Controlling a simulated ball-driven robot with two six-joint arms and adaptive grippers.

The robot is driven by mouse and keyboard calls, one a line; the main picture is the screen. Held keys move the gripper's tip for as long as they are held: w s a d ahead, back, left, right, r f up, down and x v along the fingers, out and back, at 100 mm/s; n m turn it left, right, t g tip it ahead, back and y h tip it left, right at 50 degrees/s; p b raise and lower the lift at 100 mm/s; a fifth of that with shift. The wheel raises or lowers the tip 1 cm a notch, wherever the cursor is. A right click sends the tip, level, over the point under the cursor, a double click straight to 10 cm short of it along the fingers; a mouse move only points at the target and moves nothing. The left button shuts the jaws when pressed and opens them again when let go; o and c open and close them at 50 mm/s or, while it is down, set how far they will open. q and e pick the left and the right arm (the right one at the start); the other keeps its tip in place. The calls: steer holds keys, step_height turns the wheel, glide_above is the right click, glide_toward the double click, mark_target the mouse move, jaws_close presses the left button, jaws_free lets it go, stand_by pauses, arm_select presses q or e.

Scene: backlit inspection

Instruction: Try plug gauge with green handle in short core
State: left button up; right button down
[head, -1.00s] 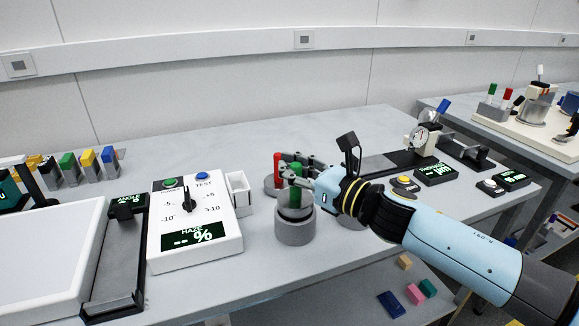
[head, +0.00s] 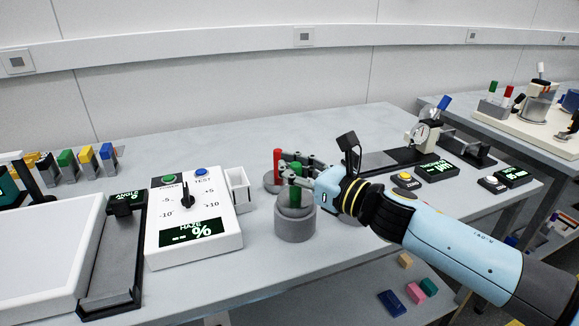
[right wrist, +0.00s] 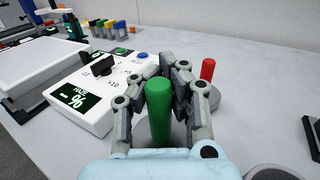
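The plug gauge with the green handle (head: 295,170) stands upright at the short grey core (head: 294,224). A grey collar below the handle appears to rest on the core's top, so the gauge's lower end is hidden. My right gripper (head: 298,173) is around the green handle. In the right wrist view, its fingers (right wrist: 161,85) close on both sides of the green handle (right wrist: 160,115). My left gripper is in neither view.
A red-handled gauge (head: 278,163) stands just behind. A white haze meter (head: 193,240) and a small white box (head: 238,190) are to the left. Another grey cylinder is mostly hidden behind my right arm. A dial gauge stand (head: 422,134) is at the right.

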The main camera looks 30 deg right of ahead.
stand_by(0.7)
steer(key=shift+r+p, duration=1.7)
steer(key=shift+r, duration=0.15)
step_height(320, 180, up, 5)
steer(key=p, duration=0.4)
